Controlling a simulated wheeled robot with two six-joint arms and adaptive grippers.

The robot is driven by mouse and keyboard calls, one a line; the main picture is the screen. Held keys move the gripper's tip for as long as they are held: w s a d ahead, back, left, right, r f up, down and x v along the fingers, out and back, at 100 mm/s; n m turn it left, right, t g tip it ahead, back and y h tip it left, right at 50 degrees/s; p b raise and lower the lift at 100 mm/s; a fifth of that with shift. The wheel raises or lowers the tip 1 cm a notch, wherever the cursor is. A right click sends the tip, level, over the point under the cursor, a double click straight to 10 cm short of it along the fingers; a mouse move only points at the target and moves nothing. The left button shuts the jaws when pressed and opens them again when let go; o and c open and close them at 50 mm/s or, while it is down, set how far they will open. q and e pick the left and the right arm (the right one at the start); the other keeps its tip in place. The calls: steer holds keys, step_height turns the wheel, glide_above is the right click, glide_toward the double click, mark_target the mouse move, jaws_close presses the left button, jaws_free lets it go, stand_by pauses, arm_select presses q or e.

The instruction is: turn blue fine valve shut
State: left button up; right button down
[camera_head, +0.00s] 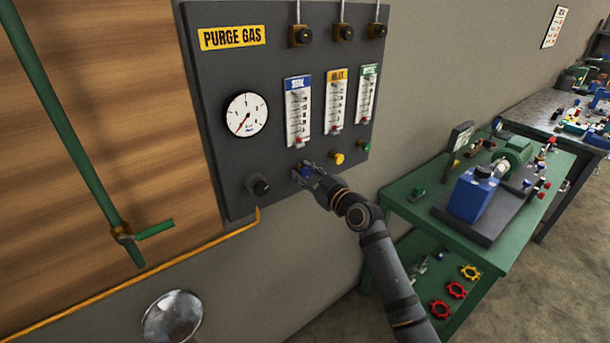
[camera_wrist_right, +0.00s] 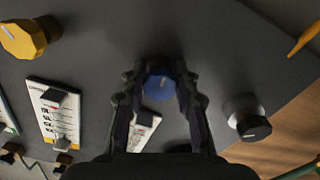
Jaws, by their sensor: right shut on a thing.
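The blue fine valve knob (camera_wrist_right: 160,86) sits on the dark purge gas panel (camera_head: 230,150), below the blue-labelled flowmeter (camera_head: 297,112). My right gripper (camera_head: 306,173) reaches the panel there from the lower right. In the right wrist view its two fingers (camera_wrist_right: 160,92) are closed around the blue knob, one on each side. A pale mark shows on the knob's face. In the head view the fingers hide part of the knob. My left gripper is not in view.
A yellow knob (camera_head: 337,158) and a green knob (camera_head: 367,147) sit to the right, and a black knob (camera_head: 258,185) to the left. A round gauge (camera_head: 246,114) is above. A green bench (camera_head: 430,205) stands at right.

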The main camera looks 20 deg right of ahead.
steer(key=m, duration=0.4)
steer(key=shift+f+m, duration=0.1)
steer(key=shift+m, duration=0.2)
steer(key=m+p, duration=0.1)
steer(key=m, duration=0.3)
steer(key=shift+m+p, duration=0.3)
steer(key=shift+p, duration=0.1)
steer(key=m+p, duration=0.2)
steer(key=m, duration=0.3)
steer(key=shift+f+m+p, duration=0.1)
steer(key=shift+m+p, duration=0.85)
steer(key=shift+m, duration=1.45)
steer(key=c, duration=1.3)
jaws_free()
steer(key=o, duration=0.3)
